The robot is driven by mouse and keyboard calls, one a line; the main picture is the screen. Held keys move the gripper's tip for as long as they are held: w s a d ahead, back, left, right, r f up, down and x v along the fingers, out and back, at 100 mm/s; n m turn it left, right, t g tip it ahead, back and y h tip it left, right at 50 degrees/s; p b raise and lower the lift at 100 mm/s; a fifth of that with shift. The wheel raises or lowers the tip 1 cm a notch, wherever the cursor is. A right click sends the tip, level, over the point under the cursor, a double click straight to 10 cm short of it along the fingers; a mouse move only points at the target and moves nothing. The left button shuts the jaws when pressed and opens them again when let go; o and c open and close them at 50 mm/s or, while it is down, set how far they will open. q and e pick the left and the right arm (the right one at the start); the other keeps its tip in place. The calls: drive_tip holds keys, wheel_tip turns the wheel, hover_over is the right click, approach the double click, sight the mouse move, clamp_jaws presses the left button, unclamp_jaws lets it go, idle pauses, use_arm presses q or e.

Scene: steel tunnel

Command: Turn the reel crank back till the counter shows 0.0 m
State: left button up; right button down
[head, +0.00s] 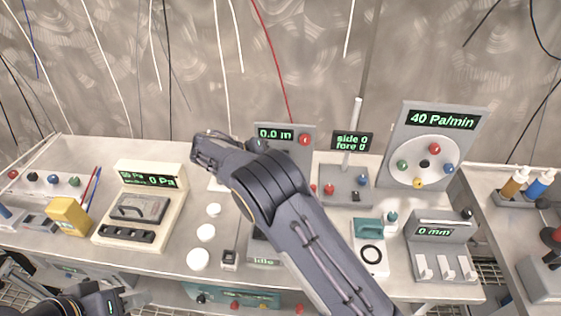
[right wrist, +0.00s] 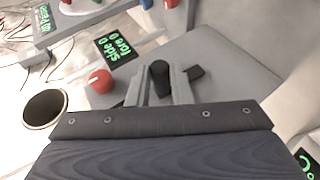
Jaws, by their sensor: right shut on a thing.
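The reel counter (head: 275,134) shows 0.0 m on a grey upright panel with a red knob (head: 305,139). A lower display there reads idle. My right arm crosses in front of the reel unit and hides most of it in the head view. In the right wrist view my right gripper (right wrist: 161,88) has its two fingers closed on a black round handle (right wrist: 159,72), which I take to be the crank's grip. The crank arm is not clearly visible. My left gripper (head: 112,299) is low at the bottom left, away from the reel; its jaws are unclear.
A side/fore unit (head: 351,140) reads 0 and 0 just right of the reel. A dial panel (head: 437,120) reads 40 Pa/min. A gauge box (head: 140,205), white discs (head: 206,233) and a 0 mm unit (head: 440,232) stand close around. Cables hang behind.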

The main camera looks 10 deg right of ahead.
drive_tip(key=shift+a, duration=0.15)
idle(0.4)
drive_tip(key=c, duration=1.3)
unclamp_jaws()
drive_tip(key=b+v, duration=0.1)
drive_tip(key=v, duration=0.6)
drive_tip(key=shift+a, duration=0.45)
drive_tip(key=shift+d, duration=0.1)
